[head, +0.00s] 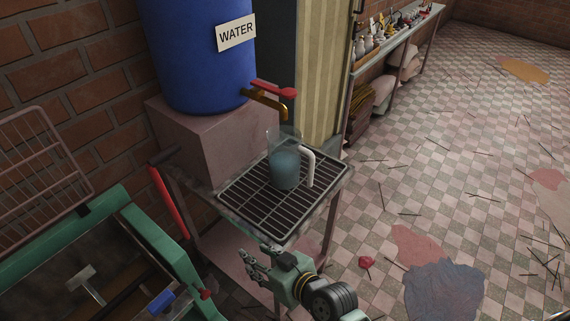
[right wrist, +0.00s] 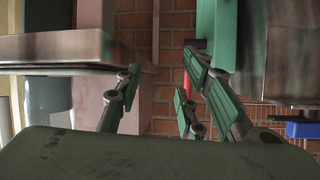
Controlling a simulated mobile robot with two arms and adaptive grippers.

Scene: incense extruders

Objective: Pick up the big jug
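The big jug (head: 285,169) is clear with bluish water in its lower part and a white handle (head: 311,167) on its right side. It stands upright on the metal grate under the tap in the head view. My right gripper (head: 258,265) is in front of and below the grate's near edge, apart from the jug. Its fingers are spread and empty. In the right wrist view the open fingers (right wrist: 158,80) show with nothing between them, and I cannot clearly make out the jug there. My left gripper is not in view.
The grate (head: 240,189) tops a small table. A blue water barrel (head: 195,55) stands on a block behind, its tap (head: 265,100) with a red handle above the jug. A green machine (head: 150,235) is at the left. Checkered floor (head: 385,225) lies to the right, with scattered sticks.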

